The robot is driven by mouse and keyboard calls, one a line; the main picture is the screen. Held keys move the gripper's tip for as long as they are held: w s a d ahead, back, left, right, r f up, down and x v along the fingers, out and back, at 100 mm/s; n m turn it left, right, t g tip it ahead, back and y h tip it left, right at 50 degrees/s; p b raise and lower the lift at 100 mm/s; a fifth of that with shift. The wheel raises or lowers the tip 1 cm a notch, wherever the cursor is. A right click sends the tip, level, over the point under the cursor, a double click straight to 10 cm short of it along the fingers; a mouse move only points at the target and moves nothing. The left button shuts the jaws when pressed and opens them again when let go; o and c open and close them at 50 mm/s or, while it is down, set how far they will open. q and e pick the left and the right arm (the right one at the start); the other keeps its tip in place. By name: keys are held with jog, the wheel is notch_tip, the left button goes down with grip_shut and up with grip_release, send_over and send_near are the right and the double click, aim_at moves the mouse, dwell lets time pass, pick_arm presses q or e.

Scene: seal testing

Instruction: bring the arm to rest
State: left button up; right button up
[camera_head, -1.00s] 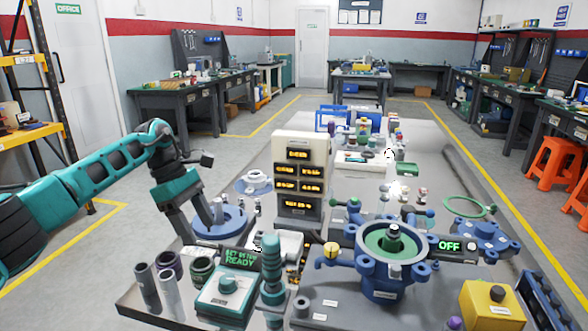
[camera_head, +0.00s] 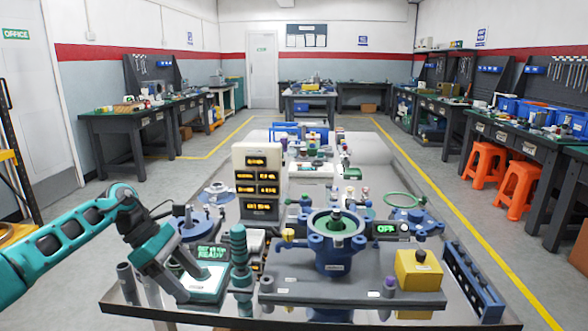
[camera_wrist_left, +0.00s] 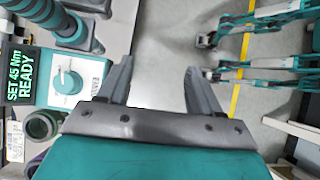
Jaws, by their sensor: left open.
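My left arm comes in from the left in the head view. Its gripper (camera_head: 168,290) points down at the front left of the bench, close to the teal device with a dial (camera_head: 203,283). In the left wrist view the gripper (camera_wrist_left: 163,75) shows two spread fingers with nothing between them, only grey floor beyond. The teal device (camera_wrist_left: 88,75) and its green "SET 45 Nm READY" display (camera_wrist_left: 20,75) lie left of the fingers there. My right gripper is not in view.
A ribbed teal post (camera_head: 239,262) stands right of the device. Grey cups (camera_wrist_left: 42,125) sit close by on the left in the wrist view. A blue flanged housing (camera_head: 336,255), a yellow box (camera_head: 419,271) and a panel with amber displays (camera_head: 257,185) crowd the bench.

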pick_arm(q)
jog(key=s+d+f+n+t+h+p, duration=0.1)
jog(key=s+d+n+t+h, duration=0.35)
jog(key=d+n, duration=0.5)
jog(key=s+d+f+n+t+h+p, duration=0.1)
jog(key=s+d+n+t+h, duration=0.25)
jog(key=d+n+h, duration=0.4)
jog(key=s+a+f+n+t+y+p, duration=0.1)
jog(key=s+a+f+n+y, duration=0.5)
jog(key=n, duration=1.1)
jog(key=s+a+f+n+t+y+p, duration=0.2)
jog(key=s+a+f+n+y, duration=0.5)
jog(key=s+n+y, duration=0.4)
jog(key=s+f+n, duration=0.1)
jog(key=n, duration=0.5)
jog(key=shift+f+n+t, duration=0.2)
jog(key=shift+n+t, duration=0.1)
jog(key=shift+n, duration=0.1)
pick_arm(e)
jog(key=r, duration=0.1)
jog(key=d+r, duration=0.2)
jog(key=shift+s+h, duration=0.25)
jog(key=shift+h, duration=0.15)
pick_arm(q)
jog(key=shift+w, duration=0.1)
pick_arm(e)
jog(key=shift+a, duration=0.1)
